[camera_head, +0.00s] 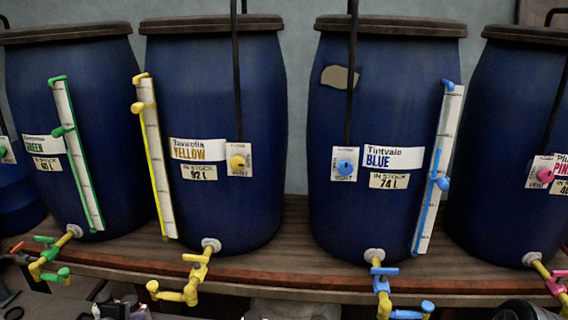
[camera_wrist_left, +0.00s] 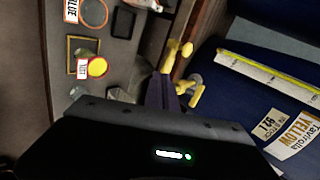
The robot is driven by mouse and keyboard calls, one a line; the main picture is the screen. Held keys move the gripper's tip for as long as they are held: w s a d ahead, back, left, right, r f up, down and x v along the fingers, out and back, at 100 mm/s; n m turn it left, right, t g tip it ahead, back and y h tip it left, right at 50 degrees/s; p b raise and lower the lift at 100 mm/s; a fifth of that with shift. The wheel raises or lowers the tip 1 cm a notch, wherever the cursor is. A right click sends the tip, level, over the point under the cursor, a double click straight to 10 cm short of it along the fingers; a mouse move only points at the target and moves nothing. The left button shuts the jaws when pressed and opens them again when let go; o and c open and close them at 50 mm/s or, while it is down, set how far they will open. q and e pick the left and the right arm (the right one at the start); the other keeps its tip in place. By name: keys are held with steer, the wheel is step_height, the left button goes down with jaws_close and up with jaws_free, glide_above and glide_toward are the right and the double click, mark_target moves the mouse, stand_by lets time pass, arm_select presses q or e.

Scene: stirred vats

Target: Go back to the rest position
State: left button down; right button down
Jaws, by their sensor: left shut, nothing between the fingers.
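My left gripper (camera_wrist_left: 162,93) shows in the left wrist view, its narrow dark fingers shut and empty. In that view its tips are close to the yellow tap (camera_wrist_left: 183,50) of the yellow vat (camera_wrist_left: 235,100); I cannot tell whether they touch. In the head view the yellow vat (camera_head: 215,80) stands left of centre, with its tap (camera_head: 196,272) at the base. I cannot make out either gripper in the head view, and my right gripper is not in view.
The green vat (camera_head: 70,110), blue vat (camera_head: 385,90) and pink vat (camera_head: 505,110) share a wooden shelf (camera_head: 300,262). Taps stick out over its front edge. In the wrist view, a grey surface holds an orange ring (camera_wrist_left: 93,12), a yellow square frame (camera_wrist_left: 83,42) and a round yellow item (camera_wrist_left: 97,67).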

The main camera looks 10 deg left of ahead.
arm_select(q)
steer(key=s+d+f+n+g+h, duration=0.2)
steer(key=s+d+f+n, duration=0.2)
steer(key=d+f+n, duration=0.5)
steer(key=s+d+f+n+g+h, duration=0.15)
steer(key=s+d+f+n, duration=0.25)
steer(key=d+f+n, duration=0.55)
steer(key=s+d+f+g, duration=0.2)
steer(key=s+d+g, duration=0.1)
steer(key=s+d, duration=0.4)
steer(key=s+d+f+g+h+p, duration=0.1)
steer(key=s+d+f+g, duration=0.1)
steer(key=s+d, duration=0.6)
steer(key=shift+s+d+g, duration=0.3)
steer(key=shift+d+g, duration=0.35)
steer(key=shift+d, duration=0.5)
steer(key=c, duration=2.2)
jaws_free()
steer(key=shift+f, duration=0.1)
